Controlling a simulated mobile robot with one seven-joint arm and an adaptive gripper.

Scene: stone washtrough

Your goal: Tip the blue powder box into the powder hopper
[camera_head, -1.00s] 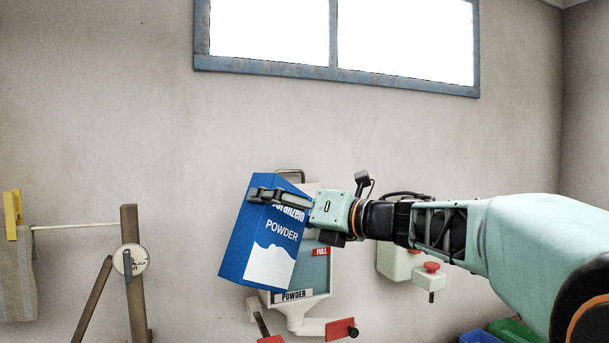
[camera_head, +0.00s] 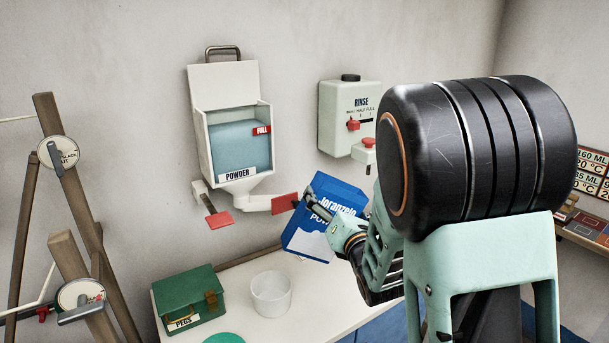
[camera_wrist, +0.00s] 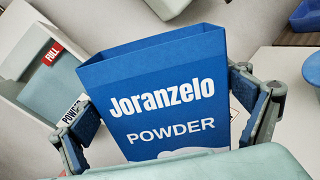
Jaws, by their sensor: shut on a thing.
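The blue powder box (camera_head: 325,232), lettered "Joranzelo POWDER", is held by my gripper (camera_head: 322,212) in the head view, leaning and clear of the counter. In the wrist view the box (camera_wrist: 165,100) sits between my two fingers (camera_wrist: 172,118), and its top looks open. The powder hopper (camera_head: 203,150) is on the wall, up and left of the box, with its lid (camera_head: 224,85) raised. A blue-grey area in its front reaches the red FULL mark (camera_head: 262,130). The hopper also shows at the wrist view's left edge (camera_wrist: 20,85).
A red-tipped lever (camera_head: 285,202) lies beside the box's upper left. A RINSE dispenser (camera_head: 345,105) hangs right of the hopper. A green PEGS box (camera_head: 188,300) and a white cup (camera_head: 271,293) stand on the counter below. Wooden posts (camera_head: 75,180) stand at left.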

